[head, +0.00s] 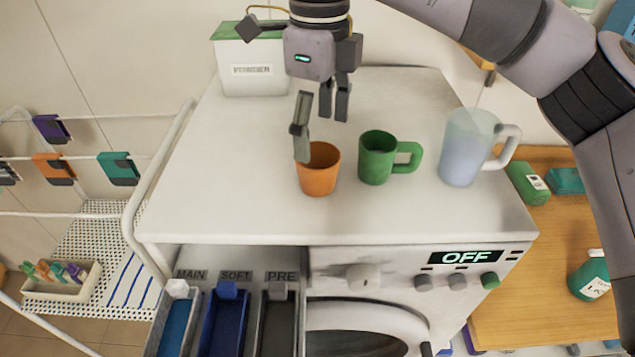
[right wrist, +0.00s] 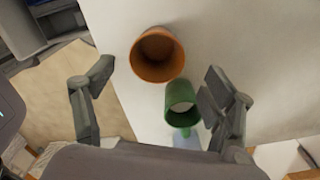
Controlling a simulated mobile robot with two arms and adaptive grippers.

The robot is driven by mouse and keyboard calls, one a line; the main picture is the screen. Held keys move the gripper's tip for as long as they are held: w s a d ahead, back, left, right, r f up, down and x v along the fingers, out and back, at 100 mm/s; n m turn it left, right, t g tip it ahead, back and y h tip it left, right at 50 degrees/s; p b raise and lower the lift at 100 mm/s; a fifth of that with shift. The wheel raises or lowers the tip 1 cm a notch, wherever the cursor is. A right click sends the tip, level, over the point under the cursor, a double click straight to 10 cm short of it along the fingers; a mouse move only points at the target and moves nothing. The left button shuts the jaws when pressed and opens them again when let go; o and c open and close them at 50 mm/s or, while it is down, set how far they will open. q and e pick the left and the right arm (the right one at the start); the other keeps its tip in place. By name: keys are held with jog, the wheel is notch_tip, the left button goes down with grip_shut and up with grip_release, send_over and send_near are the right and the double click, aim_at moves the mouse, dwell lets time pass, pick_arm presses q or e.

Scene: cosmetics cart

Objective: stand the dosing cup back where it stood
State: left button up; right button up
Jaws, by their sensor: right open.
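An orange cup (head: 318,181) without a handle stands upright on the white machine top (head: 230,190); it also shows in the right wrist view (right wrist: 150,73). A green mug (head: 374,165) stands upright just to its right, apart from it. I cannot tell from a label which is the dosing cup. My right gripper (head: 322,127) is open and empty above and behind the orange cup. One finger overlaps the cup's rim in the head view; the right wrist view shows the cup beyond the spread fingers. My left gripper is not in view.
A frosted jug (head: 462,152) stands right of the green mug. A white box (head: 254,76) with a green lid stands at the back left. The drawer (head: 154,339) is open at the front. The machine top's left side is clear.

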notch_tip(320, 180, down, 5)
jog(key=b, duration=0.3)
jog(key=shift+s+a+f, duration=0.1)
jog(key=shift+f, duration=0.1)
jog(key=shift+r, duration=0.1)
jog(key=shift+c, duration=1.2)
jog(key=c, duration=0.9)
jog(key=shift+r, duration=0.15)
jog(key=shift+r+b, duration=0.3)
notch_tip(320, 180, up, 8)
jog(key=r+b, duration=0.1)
notch_tip(320, 180, up, 10)
jog(key=p, duration=0.3)
send_over(318, 151)
jog(key=s, duration=0.3)
jog(key=shift+s+r, duration=0.1)
